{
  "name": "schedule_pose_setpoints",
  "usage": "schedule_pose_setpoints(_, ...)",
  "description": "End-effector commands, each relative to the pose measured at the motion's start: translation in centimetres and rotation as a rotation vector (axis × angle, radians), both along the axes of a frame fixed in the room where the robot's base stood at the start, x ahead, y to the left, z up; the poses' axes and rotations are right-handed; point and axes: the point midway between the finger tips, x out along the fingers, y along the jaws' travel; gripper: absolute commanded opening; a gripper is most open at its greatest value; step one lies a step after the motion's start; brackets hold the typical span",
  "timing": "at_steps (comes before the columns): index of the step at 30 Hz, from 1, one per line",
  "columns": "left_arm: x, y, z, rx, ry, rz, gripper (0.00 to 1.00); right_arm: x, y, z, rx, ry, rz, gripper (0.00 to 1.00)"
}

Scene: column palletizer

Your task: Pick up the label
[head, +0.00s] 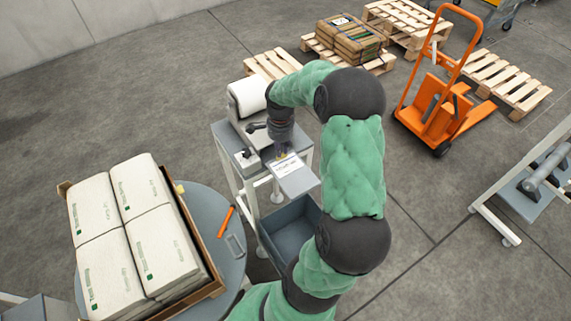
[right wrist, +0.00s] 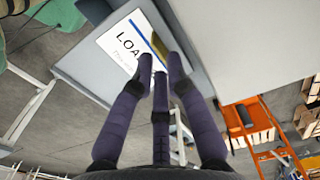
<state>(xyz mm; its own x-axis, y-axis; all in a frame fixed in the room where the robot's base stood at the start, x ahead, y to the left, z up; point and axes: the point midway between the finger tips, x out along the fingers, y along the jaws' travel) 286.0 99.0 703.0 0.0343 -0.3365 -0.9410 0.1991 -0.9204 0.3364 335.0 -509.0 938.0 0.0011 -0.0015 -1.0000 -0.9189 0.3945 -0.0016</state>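The label (head: 285,167) is a white sheet with dark print, lying on a grey plate (head: 299,182) that sticks out at the front of the label machine. In the right wrist view the label (right wrist: 122,45) shows large letters starting "LOA" and a blue stripe, partly hidden by my fingers. My right gripper (head: 281,152) is over the label's far edge, pointing down. In the right wrist view its three dark fingers (right wrist: 160,67) reach to the label with gaps between their tips, and nothing shows held. Whether they touch the label is unclear. My left gripper is out of view.
The label machine (head: 248,97) stands on a grey table. A grey bin (head: 290,228) is below the plate. A round table (head: 232,268) carries stacked white bags (head: 135,235), an orange pen-like item (head: 226,220) and a small grey frame. An orange hand truck (head: 440,100) and pallets (head: 507,80) stand farther back.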

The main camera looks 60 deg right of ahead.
Motion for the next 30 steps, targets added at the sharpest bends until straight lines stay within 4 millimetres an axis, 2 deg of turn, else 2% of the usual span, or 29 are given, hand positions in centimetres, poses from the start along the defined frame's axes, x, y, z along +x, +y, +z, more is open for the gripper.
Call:
schedule_pose_setpoints(3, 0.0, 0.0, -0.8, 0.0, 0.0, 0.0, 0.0, -0.3, -0.2, -2.2, 0.002, 0.002, 0.0, 0.16)
schedule_pose_setpoints(7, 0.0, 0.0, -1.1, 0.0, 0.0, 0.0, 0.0, -0.2, -0.2, -3.4, 0.002, 0.001, -0.001, 0.16)
schedule_pose_setpoints(14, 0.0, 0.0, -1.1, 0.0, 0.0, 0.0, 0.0, -0.2, -0.2, -3.4, 0.0, 0.0, -0.001, 0.16)
schedule_pose_setpoints(15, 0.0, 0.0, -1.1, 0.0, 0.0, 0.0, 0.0, -0.2, -0.2, -3.4, 0.0, 0.001, -0.001, 0.04)
schedule_pose_setpoints(16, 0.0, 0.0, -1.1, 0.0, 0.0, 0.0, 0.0, -0.2, -0.2, -3.4, 0.0, 0.001, -0.001, 0.0)
schedule_pose_setpoints(30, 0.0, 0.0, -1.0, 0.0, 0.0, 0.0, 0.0, -0.2, -0.2, -3.2, 0.0, 0.001, 0.0, 0.0)
